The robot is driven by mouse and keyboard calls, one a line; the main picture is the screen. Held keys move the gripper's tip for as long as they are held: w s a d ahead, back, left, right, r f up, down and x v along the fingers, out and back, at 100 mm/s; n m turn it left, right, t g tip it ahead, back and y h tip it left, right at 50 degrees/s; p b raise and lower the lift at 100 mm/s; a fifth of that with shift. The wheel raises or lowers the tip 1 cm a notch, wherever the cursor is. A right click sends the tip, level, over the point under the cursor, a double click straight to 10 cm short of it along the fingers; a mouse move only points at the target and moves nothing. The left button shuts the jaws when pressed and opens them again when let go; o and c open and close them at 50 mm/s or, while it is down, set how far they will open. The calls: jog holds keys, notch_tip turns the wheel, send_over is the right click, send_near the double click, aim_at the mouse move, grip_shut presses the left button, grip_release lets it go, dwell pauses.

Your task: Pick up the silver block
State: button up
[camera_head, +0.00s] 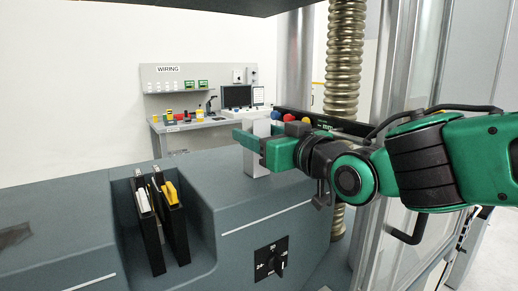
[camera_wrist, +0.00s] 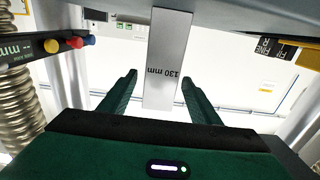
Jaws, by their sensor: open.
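The silver block (camera_head: 257,164) stands upright on the grey machine top in the head view, partly hidden behind my green gripper. My gripper (camera_head: 252,131) is open and reaches in from the right at the block's upper part. In the wrist view the silver block (camera_wrist: 163,55) carries the marking "130 mm", seen upside down. The open fingers of my gripper (camera_wrist: 160,80) show on either side of it, with visible gaps. I cannot tell exactly how deep the block sits between them.
A black holder (camera_head: 160,222) with slots and a yellow item sits recessed in the machine at left. A rotary switch (camera_head: 271,261) is on the front. Coloured buttons (camera_head: 290,118) and a ribbed metal column (camera_head: 345,55) stand close behind my gripper. A wiring bench (camera_head: 190,125) is far back.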

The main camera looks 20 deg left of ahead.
jog(key=shift+x, duration=2.55)
jog(key=shift+r, duration=0.15)
grip_shut()
